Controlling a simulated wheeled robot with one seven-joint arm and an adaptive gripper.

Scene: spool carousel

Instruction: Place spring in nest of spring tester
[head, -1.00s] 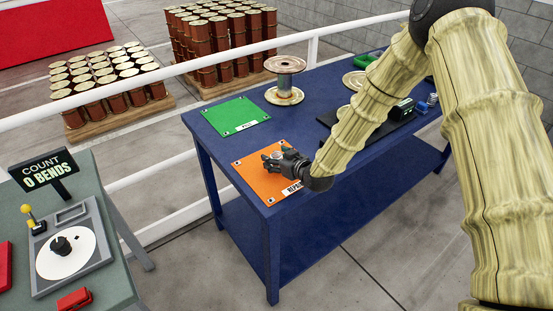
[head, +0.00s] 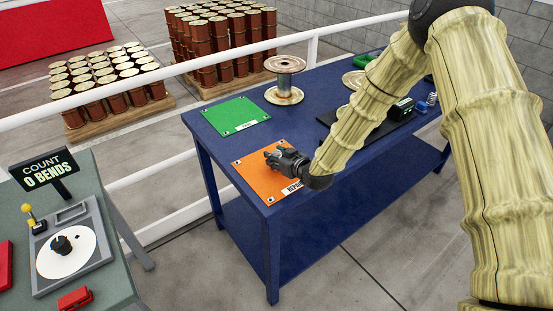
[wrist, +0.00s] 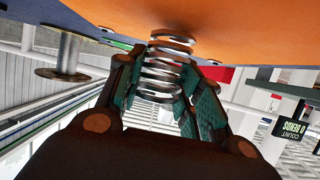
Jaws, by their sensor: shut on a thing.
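A silver coil spring (wrist: 163,68) stands between the fingers in the wrist view, and my gripper (wrist: 160,80) is shut on it. The spring's far end is close to the orange mat (wrist: 230,25); I cannot tell whether they touch. In the head view my gripper (head: 272,156) is low over the orange mat (head: 252,178) at the near end of the blue table, and the spring is hidden there. A dark plate with a black box-like device (head: 402,108) on it, perhaps the spring tester, is farther along the table, partly behind my arm. No nest can be made out.
A green mat (head: 235,115) and an upright spool (head: 285,82) stand on the blue table (head: 215,148). A small blue item (head: 420,108) and a silver coil-like item (head: 432,99) are near the device. A grey-green bench (head: 120,255) is at left.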

